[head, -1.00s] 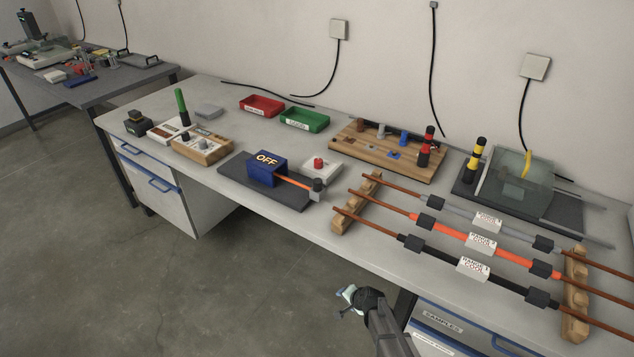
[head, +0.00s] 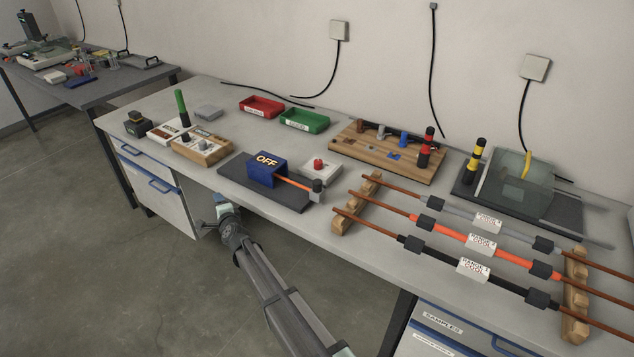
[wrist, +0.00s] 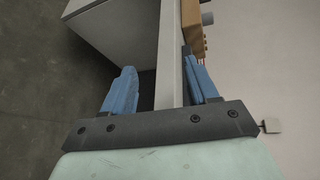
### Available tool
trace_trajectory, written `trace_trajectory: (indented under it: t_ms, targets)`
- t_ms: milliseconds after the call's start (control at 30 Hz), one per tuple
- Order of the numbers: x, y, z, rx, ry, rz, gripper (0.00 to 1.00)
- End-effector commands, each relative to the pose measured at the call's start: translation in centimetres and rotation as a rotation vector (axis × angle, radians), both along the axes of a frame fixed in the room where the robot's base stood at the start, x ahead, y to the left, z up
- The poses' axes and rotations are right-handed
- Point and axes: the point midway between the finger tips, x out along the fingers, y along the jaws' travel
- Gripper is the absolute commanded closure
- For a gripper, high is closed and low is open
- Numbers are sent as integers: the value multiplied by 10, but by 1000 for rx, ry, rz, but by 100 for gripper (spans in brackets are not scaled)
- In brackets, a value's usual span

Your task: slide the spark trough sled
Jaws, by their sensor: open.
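A clear trough (head: 520,182) with a yellow piece inside stands on a dark base at the right rear of the bench; it looks like the spark trough. A yellow-and-black upright handle (head: 474,161) stands at its left end, perhaps the sled's. Pale rails extend to the right. My gripper (head: 222,208) is in front of the bench's front edge, left of centre, far from the trough. In the wrist view its two blue fingers (wrist: 160,85) are apart, with the bench edge showing between them and nothing held.
Three cable samples lie across wooden racks (head: 357,203) at the front right. A blue OFF box (head: 266,169) and a wooden knob box (head: 203,150) are near my gripper. A tool board (head: 390,155) and red (head: 261,105) and green (head: 304,120) trays are behind.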

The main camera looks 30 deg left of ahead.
Motion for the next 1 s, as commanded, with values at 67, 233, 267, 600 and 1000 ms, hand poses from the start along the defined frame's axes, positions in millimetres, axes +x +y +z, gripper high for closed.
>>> trace_trajectory:
  t_ms: [67,233,267,600,1000]
  targets:
    - [6,15,25,34,-2,-10,41]
    - [42,24,73,72,-27,-33,41]
    - [51,24,82,76,-35,-36,41]
    - [168,-10,175,29,-189,-21,41]
    - [191,-39,214,-362,-543,403,41]
